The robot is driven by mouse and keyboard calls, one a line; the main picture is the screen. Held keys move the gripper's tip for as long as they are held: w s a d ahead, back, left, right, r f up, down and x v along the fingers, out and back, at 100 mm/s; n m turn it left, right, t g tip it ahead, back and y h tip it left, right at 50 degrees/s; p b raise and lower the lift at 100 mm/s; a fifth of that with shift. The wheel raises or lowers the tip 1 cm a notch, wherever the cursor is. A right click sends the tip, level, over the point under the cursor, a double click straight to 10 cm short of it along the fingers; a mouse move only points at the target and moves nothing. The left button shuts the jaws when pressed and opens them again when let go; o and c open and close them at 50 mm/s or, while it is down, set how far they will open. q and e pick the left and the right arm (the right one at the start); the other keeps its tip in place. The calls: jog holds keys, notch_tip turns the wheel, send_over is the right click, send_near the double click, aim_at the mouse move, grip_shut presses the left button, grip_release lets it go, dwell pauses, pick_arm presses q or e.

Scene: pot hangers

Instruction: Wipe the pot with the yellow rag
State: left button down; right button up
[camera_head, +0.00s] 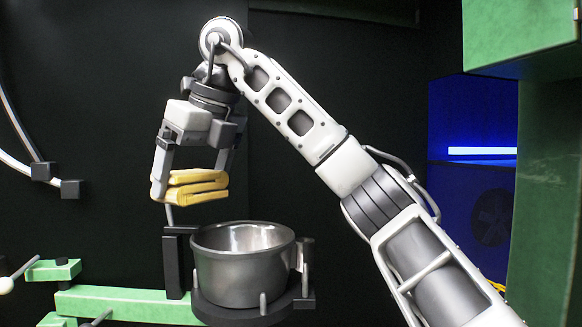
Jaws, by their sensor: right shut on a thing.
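The yellow rag (192,187) is folded in layers and held in the air. My right gripper (188,186) points down and is shut on the rag, with a finger at its left side. The far finger is partly hidden. The metal pot (240,277) stands upright and open in a dark round holder (238,315), below and to the right of the rag. A gap shows between the rag and the pot's rim. My left gripper is not in view.
A green beam (125,305) runs left from the pot's holder, with a dark upright post (176,265) beside the pot. A green clamp-like part (52,270) is at the lower left. Green framing (545,200) and a blue-lit recess (470,190) are at the right.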

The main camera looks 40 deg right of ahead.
jog(key=shift+r, duration=0.4)
jog(key=shift+r, duration=3.05)
jog(key=shift+f, duration=0.1)
